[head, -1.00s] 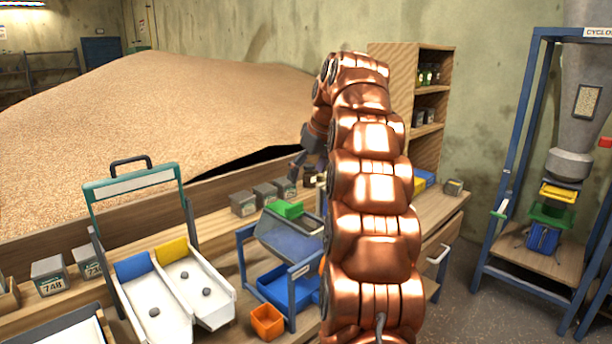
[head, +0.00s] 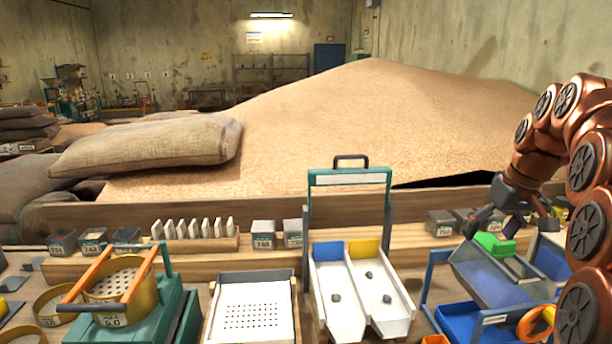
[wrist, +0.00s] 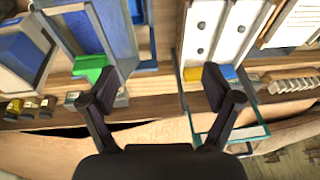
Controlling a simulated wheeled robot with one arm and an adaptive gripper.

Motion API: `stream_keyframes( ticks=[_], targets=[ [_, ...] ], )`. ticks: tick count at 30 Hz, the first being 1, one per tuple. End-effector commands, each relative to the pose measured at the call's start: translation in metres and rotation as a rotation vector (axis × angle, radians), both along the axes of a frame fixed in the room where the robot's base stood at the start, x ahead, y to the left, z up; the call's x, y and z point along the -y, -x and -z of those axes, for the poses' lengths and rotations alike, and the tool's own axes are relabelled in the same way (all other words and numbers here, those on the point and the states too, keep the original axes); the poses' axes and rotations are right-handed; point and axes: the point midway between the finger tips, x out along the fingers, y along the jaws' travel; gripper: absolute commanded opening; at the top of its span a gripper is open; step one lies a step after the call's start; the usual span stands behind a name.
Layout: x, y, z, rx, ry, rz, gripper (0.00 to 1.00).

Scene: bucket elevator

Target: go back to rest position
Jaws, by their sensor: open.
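My gripper (head: 512,222) is at the right of the head view, at the end of my copper-coloured arm, above the back of the bench close to a green block (head: 494,244). In the wrist view my gripper (wrist: 158,88) has its two dark fingers spread wide apart with nothing between them. The green block (wrist: 90,68) shows just left of the left finger there, and a bare strip of wooden bench lies between the fingers.
A white two-lane chute (head: 340,290) with dark lumps stands mid-bench under a teal frame (head: 348,180). A blue-framed stand (head: 432,290) is below my gripper. A perforated white tray (head: 252,310) and an orange-handled sieve (head: 118,285) are left. A grain heap (head: 350,120) lies behind.

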Motion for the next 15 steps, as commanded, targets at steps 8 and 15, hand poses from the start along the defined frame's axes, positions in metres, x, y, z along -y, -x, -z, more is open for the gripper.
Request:
stream_keyframes(
  ticks=[8,15],
  targets=[
    [-0.081,0.050,0.030,-0.102,-0.019,-0.005,0.89],
    [-0.135,0.107,0.062,-0.188,-0.014,-0.001,0.89]
  ],
)
